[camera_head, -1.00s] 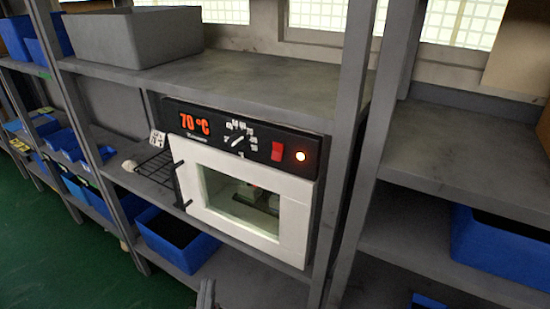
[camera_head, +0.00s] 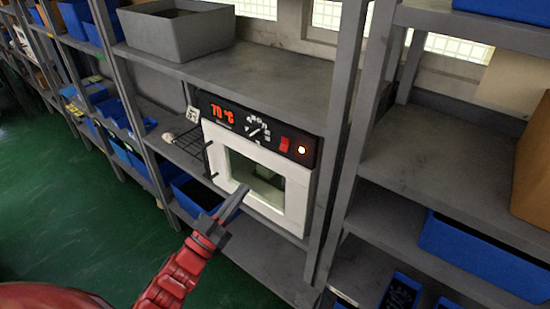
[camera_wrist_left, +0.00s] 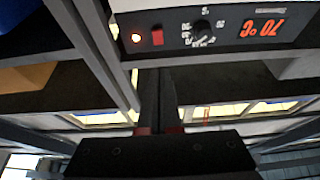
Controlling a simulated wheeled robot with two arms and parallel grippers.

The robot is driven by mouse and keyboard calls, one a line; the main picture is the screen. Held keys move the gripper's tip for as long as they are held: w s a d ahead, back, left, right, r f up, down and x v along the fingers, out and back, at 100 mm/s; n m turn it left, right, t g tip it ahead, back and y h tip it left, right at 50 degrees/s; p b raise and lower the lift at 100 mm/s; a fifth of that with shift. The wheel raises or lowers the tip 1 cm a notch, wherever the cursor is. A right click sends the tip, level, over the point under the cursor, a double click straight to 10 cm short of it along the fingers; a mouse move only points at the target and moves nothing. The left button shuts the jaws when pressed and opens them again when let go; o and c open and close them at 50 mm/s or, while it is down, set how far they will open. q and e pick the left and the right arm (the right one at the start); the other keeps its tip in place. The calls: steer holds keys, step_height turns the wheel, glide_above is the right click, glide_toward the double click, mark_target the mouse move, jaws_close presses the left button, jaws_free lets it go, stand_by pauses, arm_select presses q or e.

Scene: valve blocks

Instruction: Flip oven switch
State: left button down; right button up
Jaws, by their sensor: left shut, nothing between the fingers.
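The oven (camera_head: 215,140) is a white box with a dark window and a black panel, standing on a grey shelf. The switch also shows in the left wrist view (camera_wrist_left: 157,37), where the panel appears upside down. My left gripper (camera_head: 243,190) is shut and empty, in front of the oven window and below the panel in the head view. Its fingers (camera_wrist_left: 157,75) point toward the panel in the wrist view, overlapping none of the switch. My right gripper is not seen.
Grey shelf posts (camera_head: 347,130) stand right of the oven. A grey bin (camera_head: 180,38) sits on the shelf above. Blue bins (camera_head: 490,255) fill the right and left shelves. A black wire rack (camera_head: 182,143) is left of the oven. The green floor (camera_head: 90,200) is open at lower left.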

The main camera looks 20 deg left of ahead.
arm_select(q)
steer(key=shift+r, duration=0.1)
steer(key=p, duration=0.4)
glide_toward(283, 148)
step_height(283, 148, up, 5)
steer(key=w, duration=0.2)
steer(key=shift+w+d+f+p, duration=0.35)
steer(key=shift+w+d+f, duration=0.15)
steer(key=shift+w+f, duration=0.25)
steer(key=shift+w+d+f+p, duration=0.35)
steer(key=shift+w+d+f, duration=0.2)
steer(key=shift+w, duration=0.25)
